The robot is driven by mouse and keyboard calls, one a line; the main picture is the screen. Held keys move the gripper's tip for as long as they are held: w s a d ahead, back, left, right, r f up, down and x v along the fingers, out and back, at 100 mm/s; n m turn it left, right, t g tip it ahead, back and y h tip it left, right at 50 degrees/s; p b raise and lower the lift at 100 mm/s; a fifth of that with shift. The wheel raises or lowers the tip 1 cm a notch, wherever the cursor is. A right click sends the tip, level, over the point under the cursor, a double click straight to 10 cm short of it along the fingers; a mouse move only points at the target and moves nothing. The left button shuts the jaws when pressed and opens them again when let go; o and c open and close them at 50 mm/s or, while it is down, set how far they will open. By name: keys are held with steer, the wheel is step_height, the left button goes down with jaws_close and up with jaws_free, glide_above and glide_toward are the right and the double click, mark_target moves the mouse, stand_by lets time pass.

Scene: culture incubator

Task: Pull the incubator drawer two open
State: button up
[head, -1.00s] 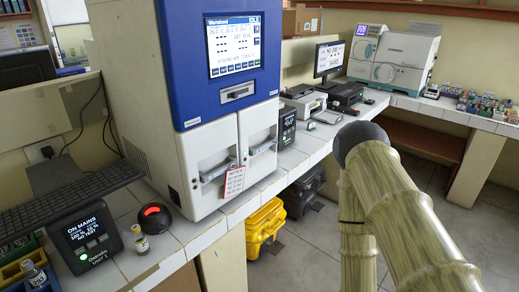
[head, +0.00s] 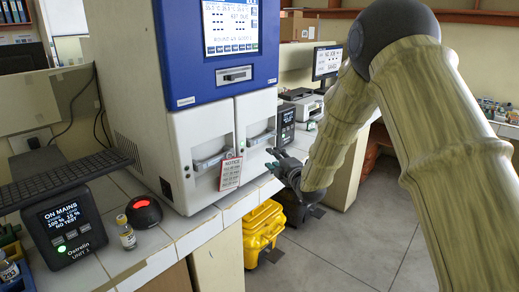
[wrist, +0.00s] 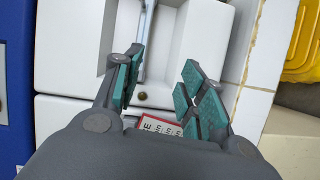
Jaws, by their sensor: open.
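The incubator (head: 140,100) is a white cabinet with a blue upper part. Two white drawer fronts sit side by side below the blue part, each with a metal handle in a recess, and both look closed. The right drawer (head: 257,118) has its handle (head: 262,139) just above and left of my gripper (head: 270,160). In the wrist view, that handle (wrist: 147,38) runs beyond the fingertips, between their lines. My gripper (wrist: 160,85) is open and empty, facing the drawer front. Whether a finger touches the front, I cannot tell.
A red-edged notice (head: 230,173) hangs at the left drawer (head: 205,140) and shows partly under my fingers in the wrist view (wrist: 160,127). A small vial (head: 127,235) and a power unit (head: 70,222) stand at left.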

mark_target(260, 140)
steer(key=shift+n+y, duration=0.4)
steer(key=shift+n, duration=0.1)
steer(key=r+x, duration=0.1)
steer(key=x, duration=0.3)
steer(key=r+p+x, duration=0.1)
steer(key=x, duration=0.3)
steer(key=r+p+x, duration=0.1)
steer(key=x, duration=0.3)
jaws_close()
